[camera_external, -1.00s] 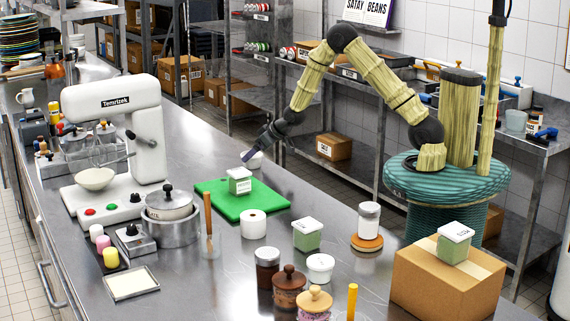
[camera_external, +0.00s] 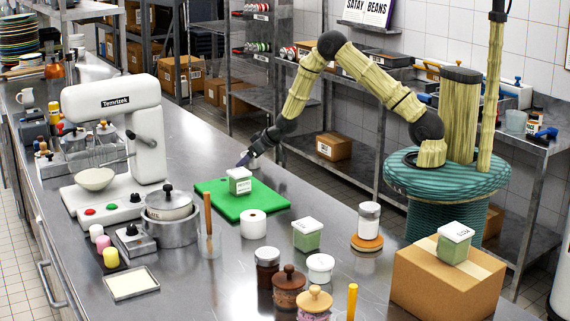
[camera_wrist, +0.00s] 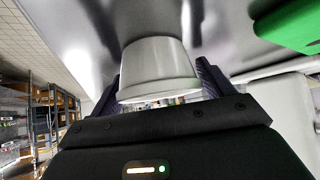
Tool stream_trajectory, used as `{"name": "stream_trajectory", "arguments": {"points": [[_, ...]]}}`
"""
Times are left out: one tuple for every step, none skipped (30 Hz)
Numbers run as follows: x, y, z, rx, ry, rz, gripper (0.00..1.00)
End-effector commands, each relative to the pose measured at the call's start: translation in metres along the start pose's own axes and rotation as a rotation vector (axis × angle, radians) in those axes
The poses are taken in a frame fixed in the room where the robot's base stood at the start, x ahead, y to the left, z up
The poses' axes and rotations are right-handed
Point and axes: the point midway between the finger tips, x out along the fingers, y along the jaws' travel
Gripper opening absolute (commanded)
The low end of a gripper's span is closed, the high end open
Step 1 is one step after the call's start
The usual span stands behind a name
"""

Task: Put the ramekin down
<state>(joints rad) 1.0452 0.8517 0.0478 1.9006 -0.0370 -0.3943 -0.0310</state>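The white ramekin (camera_wrist: 158,68) sits between the two dark fingers of my gripper (camera_wrist: 160,85) in the wrist view. The fingers lie against its sides, and its wide rim faces the camera. In the outside view my gripper (camera_external: 244,161) is low over the far edge of the steel counter (camera_external: 330,210), just behind the green cutting board (camera_external: 262,205). The ramekin is mostly hidden there. I cannot tell whether its base touches the counter.
A white roll-shaped container (camera_external: 253,224), another green jar (camera_external: 307,235) and a white stand mixer (camera_external: 115,130) are on the counter. The board also shows in the wrist view (camera_wrist: 290,25).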

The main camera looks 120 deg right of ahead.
Motion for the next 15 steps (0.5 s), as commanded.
{"name": "stream_trajectory", "arguments": {"points": [[-0.0001,0.0,0.0,0.0,0.0,0.0,0.7],[-0.0001,0.0,0.0,0.0,0.0,0.0,0.64],[-0.0001,0.0,0.0,0.0,0.0,0.0,0.56],[-0.0001,0.0,0.0,0.0,0.0,0.0,0.5],[-0.0001,0.0001,0.0,0.0,0.0,0.0,0.45],[-0.0002,0.0001,-0.0004,0.0,0.001,0.0,0.41],[-0.0002,0.0001,-0.0004,0.0,0.001,0.0,0.41],[-0.0002,0.0001,-0.0004,0.0,0.001,0.0,0.41],[-0.0002,0.0001,-0.0004,0.0,0.001,0.0,0.41],[-0.0002,0.0001,-0.0004,0.0,0.001,0.0,0.41],[-0.0002,0.0001,-0.0005,0.0,0.001,0.0,0.41],[-0.0005,0.0,-0.0008,0.0,0.001,0.0,0.41],[-0.0008,0.0001,-0.0013,0.0,0.001,0.0,0.41],[-0.0015,0.0,-0.002,0.0,0.002,0.0,0.41],[-0.0028,0.0001,-0.0036,0.0,0.003,0.0,0.41]]}}
